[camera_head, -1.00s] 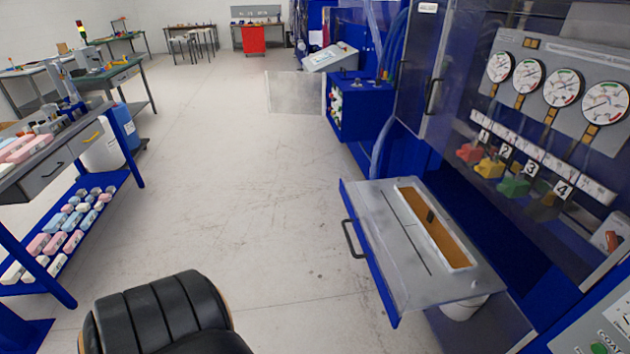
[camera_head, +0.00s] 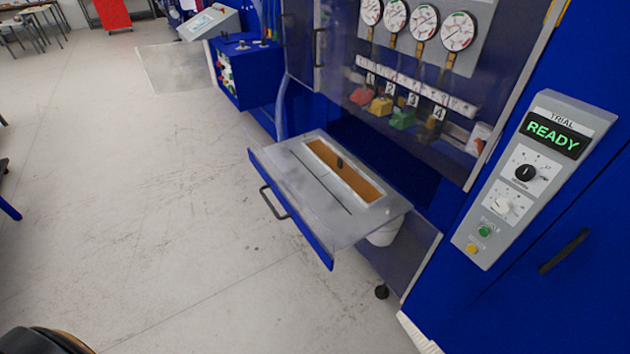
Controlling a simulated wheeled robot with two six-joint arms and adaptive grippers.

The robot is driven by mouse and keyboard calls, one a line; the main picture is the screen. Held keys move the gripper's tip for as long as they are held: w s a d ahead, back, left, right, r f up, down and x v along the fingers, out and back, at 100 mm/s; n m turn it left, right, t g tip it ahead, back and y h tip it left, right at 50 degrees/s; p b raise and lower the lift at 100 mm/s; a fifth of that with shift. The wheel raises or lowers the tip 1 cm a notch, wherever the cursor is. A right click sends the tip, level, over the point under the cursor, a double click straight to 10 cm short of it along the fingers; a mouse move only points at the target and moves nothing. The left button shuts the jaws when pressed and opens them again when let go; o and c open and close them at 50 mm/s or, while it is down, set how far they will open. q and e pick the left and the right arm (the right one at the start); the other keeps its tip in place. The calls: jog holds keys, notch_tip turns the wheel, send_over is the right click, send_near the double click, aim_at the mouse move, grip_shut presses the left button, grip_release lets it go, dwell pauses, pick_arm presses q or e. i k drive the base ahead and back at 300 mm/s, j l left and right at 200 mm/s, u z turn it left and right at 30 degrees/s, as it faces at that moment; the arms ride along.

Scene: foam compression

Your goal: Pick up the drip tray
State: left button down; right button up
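A long narrow tray (camera_head: 368,187) with a white rim and a brown-orange inside sits in the grey top of a pulled-out drawer (camera_head: 290,182). It looks like the drip tray, though no label shows. A small dark piece stands at its middle. The drawer has a blue front and a black handle (camera_head: 272,204). A white round container (camera_head: 383,233) shows partly under the drawer's right end. Neither of my grippers is in view.
A blue machine cabinet with gauges (camera_head: 424,21) rises behind the drawer. A control panel (camera_head: 482,222) reading READY is at the right. A lower blue unit (camera_head: 248,68) stands further back. The pale floor (camera_head: 150,220) left of the drawer is clear.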

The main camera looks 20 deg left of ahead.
aim_at(369, 194)
jog(key=j+u, duration=0.7)
